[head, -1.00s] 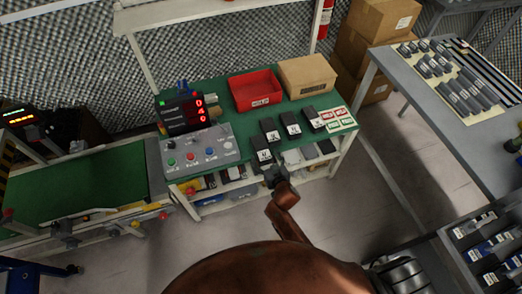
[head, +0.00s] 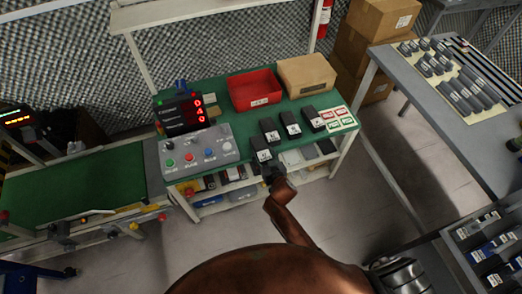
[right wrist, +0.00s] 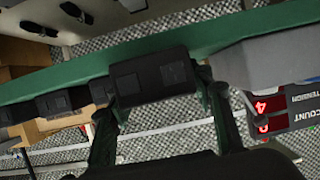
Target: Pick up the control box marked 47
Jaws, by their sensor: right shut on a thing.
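My right gripper (head: 271,171) is at the front edge of the green-topped table (head: 215,103). It is shut on a dark control box (head: 261,147) with a white label, the nearest of several such boxes. In the right wrist view the box (right wrist: 148,74) sits between the two fingers. I cannot read the number on its label, nor tell whether it still touches the table. Three more dark boxes with white labels lie behind it and to the right: one (head: 269,127), a second (head: 289,120) and a third (head: 311,115). My left gripper is not in view.
A grey button panel (head: 200,152) and a red-digit display (head: 180,115) stand on the left. A red bin (head: 256,88) and a cardboard box (head: 307,74) stand at the back. Red and green label cards (head: 337,120) lie at the right. A shelf with parts is under the tabletop.

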